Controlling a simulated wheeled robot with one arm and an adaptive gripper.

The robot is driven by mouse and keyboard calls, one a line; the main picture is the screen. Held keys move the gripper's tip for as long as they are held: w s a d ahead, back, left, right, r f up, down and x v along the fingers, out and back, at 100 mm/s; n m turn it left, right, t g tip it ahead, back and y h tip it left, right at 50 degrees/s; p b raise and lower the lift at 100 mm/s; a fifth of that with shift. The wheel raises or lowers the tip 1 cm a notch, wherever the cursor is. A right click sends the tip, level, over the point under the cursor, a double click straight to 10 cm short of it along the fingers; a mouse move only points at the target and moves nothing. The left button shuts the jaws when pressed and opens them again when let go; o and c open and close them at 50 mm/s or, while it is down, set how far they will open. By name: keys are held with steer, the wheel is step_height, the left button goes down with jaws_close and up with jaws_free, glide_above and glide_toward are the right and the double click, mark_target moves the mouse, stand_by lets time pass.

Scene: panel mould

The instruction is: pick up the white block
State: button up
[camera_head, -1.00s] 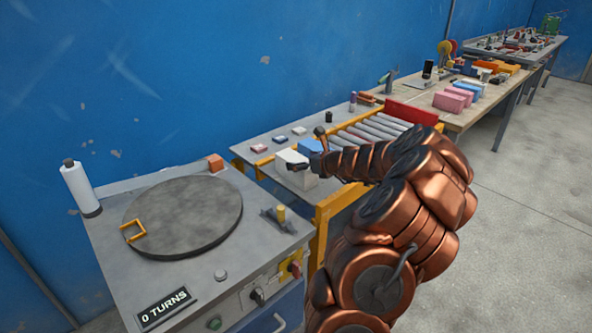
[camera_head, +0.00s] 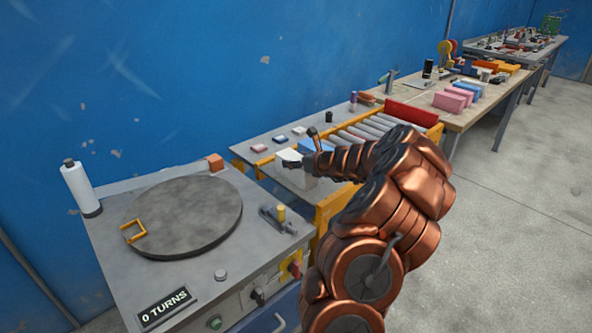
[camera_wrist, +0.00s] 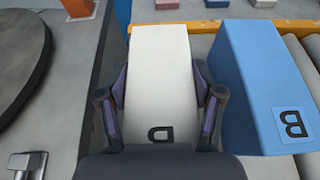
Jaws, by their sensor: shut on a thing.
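The white block (camera_wrist: 160,75) stands between the two fingers of my gripper (camera_wrist: 162,95) in the wrist view, with a dark letter on its near end. My gripper is shut on it, one finger against each side. In the head view the white block (camera_head: 289,156) shows at the end of my arm, at the near end of the roller table, and my gripper (camera_head: 298,164) partly hides it. I cannot tell whether the block touches the surface below.
A blue block (camera_wrist: 255,80) marked B stands close to the right of the white block. A round turntable (camera_head: 185,215) with an orange handle lies to the left. Small coloured pieces (camera_head: 280,138) lie behind. Pink blocks (camera_head: 449,101) sit on the far bench.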

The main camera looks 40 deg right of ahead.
jaws_close()
stand_by(0.3)
